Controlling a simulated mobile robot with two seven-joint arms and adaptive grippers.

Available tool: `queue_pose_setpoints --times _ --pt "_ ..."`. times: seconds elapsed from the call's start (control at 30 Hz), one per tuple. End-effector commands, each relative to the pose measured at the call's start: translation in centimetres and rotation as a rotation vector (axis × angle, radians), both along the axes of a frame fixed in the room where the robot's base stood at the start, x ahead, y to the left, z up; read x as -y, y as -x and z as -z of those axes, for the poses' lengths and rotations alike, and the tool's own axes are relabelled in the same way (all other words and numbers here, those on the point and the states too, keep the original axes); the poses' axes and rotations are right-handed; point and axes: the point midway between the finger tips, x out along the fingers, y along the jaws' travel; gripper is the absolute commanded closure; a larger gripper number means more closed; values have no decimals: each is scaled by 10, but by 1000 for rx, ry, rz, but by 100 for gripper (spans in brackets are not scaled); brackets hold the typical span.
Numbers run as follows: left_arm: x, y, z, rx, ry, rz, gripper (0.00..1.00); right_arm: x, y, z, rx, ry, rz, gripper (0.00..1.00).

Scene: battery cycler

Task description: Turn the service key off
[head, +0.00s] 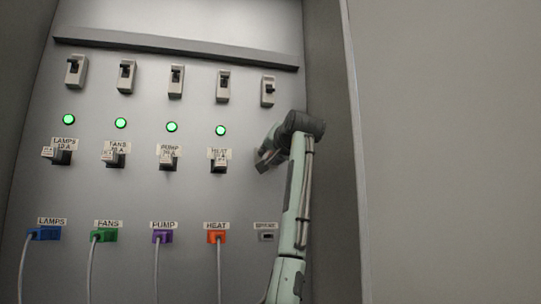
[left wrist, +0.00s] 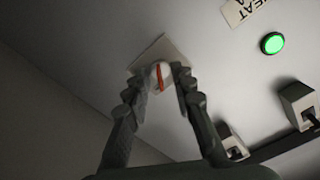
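A pale knob with a red stripe (left wrist: 161,76) stands on a square light plate (left wrist: 148,53) in the left wrist view; I take it for the service key. My left gripper (left wrist: 163,82) has one fingertip on each side of the knob, apparently touching it. In the head view my left gripper (head: 264,160) is at the panel, right of the HEAT column, and the arm and gripper hide the knob. The stripe runs roughly along the fingers in the wrist view. My right gripper is in neither view.
The HEAT breaker (head: 218,165) is close left of my gripper, under a lit green lamp (head: 221,130). A toggle switch (head: 268,91) is above. A grey spare socket (head: 266,236) is below. The cabinet's side wall (head: 335,180) stands close on the right.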

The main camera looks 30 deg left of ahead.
Motion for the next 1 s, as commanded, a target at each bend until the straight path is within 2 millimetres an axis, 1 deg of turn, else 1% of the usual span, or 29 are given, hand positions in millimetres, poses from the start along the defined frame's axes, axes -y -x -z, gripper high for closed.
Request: queue_pose_setpoints --times 0.03,0.2,0.67,0.87,1.0 --pt "0 0 0 0 0 0 78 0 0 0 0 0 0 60" --pt "0 0 0 0 0 0 99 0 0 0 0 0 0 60" --pt "1 0 0 15 13 1 100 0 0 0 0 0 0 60" --pt "1 0 0 80 69 1 100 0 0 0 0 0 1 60" --pt "1 0 0 158 136 2 100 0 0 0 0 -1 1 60"
